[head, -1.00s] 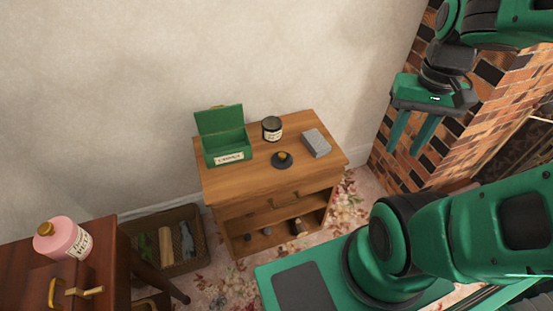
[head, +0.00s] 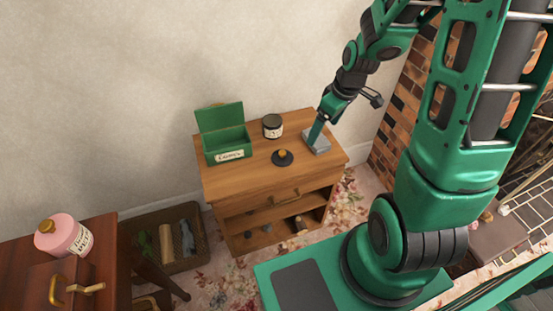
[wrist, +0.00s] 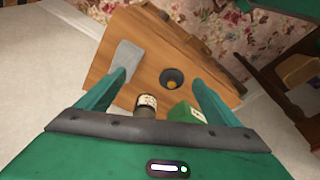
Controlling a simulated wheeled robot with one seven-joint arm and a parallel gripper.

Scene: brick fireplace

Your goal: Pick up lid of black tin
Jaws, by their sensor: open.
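The black tin (head: 272,127) with a pale label stands open-topped at the back of the small wooden cabinet; it also shows in the wrist view (wrist: 146,104). A round black lid with a brass-coloured knob (head: 282,157) lies flat on the cabinet top in front of the tin; it also shows in the wrist view (wrist: 172,79), between my fingers in the picture. My gripper (head: 315,134) is open and empty, above the right part of the cabinet near the grey block, right of the lid. Its fingers spread wide in the wrist view (wrist: 160,86).
A grey block (head: 317,142) lies right of the lid. An open green box (head: 225,137) stands at the left of the cabinet top (head: 240,180). The wall is close behind.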

